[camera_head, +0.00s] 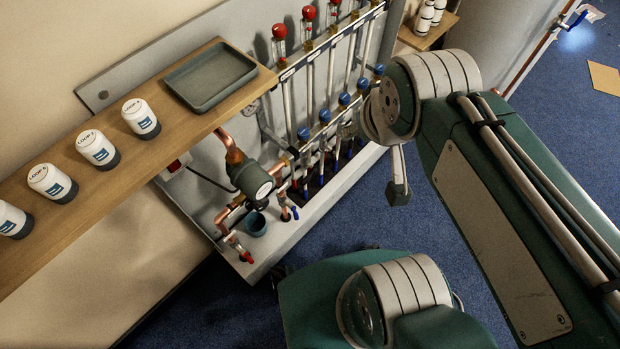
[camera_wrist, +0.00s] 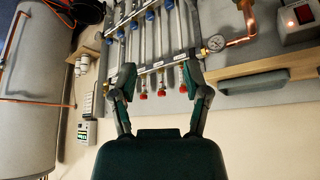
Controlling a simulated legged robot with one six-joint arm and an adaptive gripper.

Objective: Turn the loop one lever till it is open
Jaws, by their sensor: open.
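Red-capped parts (camera_head: 279,32) line the upper bar and blue caps (camera_head: 303,134) the lower bar. Its red caps also show in the wrist view (camera_wrist: 161,93), which looks upside down. The bar labels are too small to read, so I cannot tell which lever is loop one. My gripper (camera_wrist: 160,76) is open and empty, its two fingers spread either side of several manifold pipes. I see no contact. In the head view, my arm blocks most of the gripper.
A wooden shelf (camera_head: 68,226) with several white jars (camera_head: 98,149) and a grey tray (camera_head: 211,76) runs along the left. A gauge (camera_wrist: 216,43) and grey tank (camera_wrist: 28,95) flank the manifold.

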